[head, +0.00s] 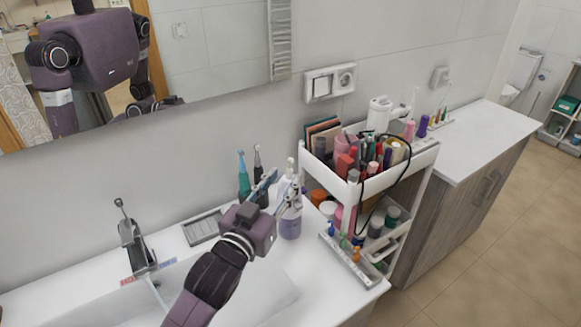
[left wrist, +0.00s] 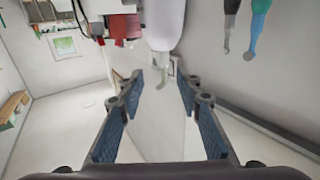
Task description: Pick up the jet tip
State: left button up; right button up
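My left gripper (head: 274,188) is open and empty above the back right of the sink counter, close to a white bottle-like item (head: 290,220) and partly in front of it. In the left wrist view its blue-padded fingers (left wrist: 160,92) are apart. A white body with a thin, pale nozzle (left wrist: 163,72) shows between and beyond them; I cannot tell whether this nozzle is the jet tip. Small coloured tips stand in a tray: blue (head: 331,229), green (head: 343,241) and orange (head: 356,254). They are right of the gripper and apart from it. My right gripper is not in view.
A teal toothbrush (head: 243,178) and a black one (head: 258,165) stand behind the gripper. The white cart (head: 400,172) with crowded shelves is at the right. The faucet (head: 134,240) and a grey soap tray (head: 202,227) are at the left. A mirror is above.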

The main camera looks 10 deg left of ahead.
aim_at(288, 168)
pick_arm(q)
jog(key=w+p, duration=0.1)
jog(key=w, duration=0.3)
jog(key=shift+d+r+p, duration=0.1)
jog(key=shift+p, duration=0.25)
jog(key=shift+w, duration=0.75)
jog(key=shift+w+d, duration=0.15)
jog(key=shift+c, duration=1.8)
jog(key=c, duration=0.5)
jog(key=shift+o, duration=0.2)
jog(key=shift+f, duration=0.2)
jog(key=shift+r, duration=0.15)
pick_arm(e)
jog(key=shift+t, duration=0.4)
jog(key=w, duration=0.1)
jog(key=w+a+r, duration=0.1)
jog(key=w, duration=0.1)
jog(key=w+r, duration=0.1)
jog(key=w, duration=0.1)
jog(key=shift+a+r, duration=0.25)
